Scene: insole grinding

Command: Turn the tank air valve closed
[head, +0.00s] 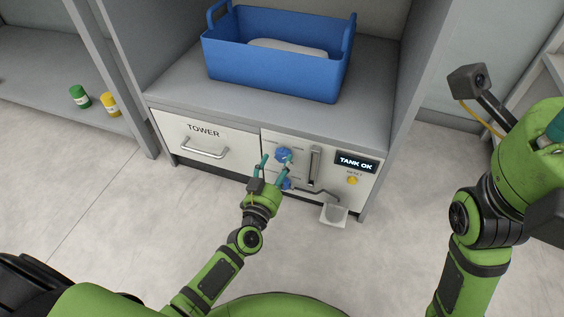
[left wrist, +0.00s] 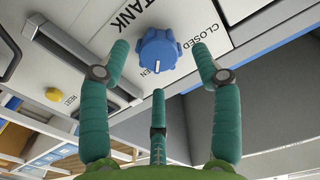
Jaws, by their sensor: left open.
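The tank air valve is a blue lobed knob (head: 284,154) on the white front panel below the shelf. In the left wrist view the knob (left wrist: 158,48) sits beside the word TANK, with CLOSED printed on one side and a partly hidden OPEN on another. Its white mark points toward the OPEN lettering. My left gripper (head: 276,163) is open in front of the knob. In the left wrist view its teal fingers (left wrist: 158,85) are spread, with the knob between and beyond the tips, not gripped. My right gripper (head: 556,125) shows only partly at the right edge.
A second blue knob (head: 286,184) sits just below, partly behind my left gripper. A TOWER drawer (head: 204,146) is left; a vertical handle (head: 315,163), TANK OK display (head: 356,163) and yellow button (head: 352,181) are right. A blue bin (head: 270,75) stands above.

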